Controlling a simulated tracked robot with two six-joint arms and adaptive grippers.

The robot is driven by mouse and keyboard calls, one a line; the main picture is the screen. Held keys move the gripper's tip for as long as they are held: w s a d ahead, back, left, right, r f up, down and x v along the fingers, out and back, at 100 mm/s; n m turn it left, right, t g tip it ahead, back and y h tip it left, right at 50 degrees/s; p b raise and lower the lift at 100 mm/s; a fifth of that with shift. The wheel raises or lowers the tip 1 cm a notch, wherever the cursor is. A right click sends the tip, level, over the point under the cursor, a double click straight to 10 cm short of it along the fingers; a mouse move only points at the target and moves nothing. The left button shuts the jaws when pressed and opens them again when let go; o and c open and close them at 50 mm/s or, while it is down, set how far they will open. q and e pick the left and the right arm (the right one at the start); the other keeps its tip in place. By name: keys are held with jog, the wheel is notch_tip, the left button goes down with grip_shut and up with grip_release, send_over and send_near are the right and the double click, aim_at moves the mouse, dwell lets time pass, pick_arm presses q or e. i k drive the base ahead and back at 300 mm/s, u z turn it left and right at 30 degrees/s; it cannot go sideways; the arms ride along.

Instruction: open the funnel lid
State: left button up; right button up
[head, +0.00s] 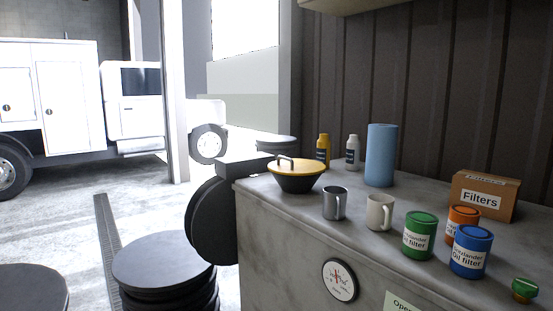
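The funnel (296,183) is a black, bowl-shaped piece near the left end of the grey counter. Its yellow lid (313,165) lies on top and covers the opening. A grey arched handle (285,158) stands up from the lid. Neither of my grippers is in view, so nothing is seen touching the lid or the funnel.
A metal mug (335,204) and a pale mug (380,212) stand right of the funnel on the counter (285,222). Two bottles and a blue cylinder (381,155) stand behind. Oil filter cans and a Filters box (484,196) are farther right.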

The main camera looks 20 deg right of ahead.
aim_at(293, 167)
jog(key=i, duration=0.85)
jog(key=z, duration=0.05)
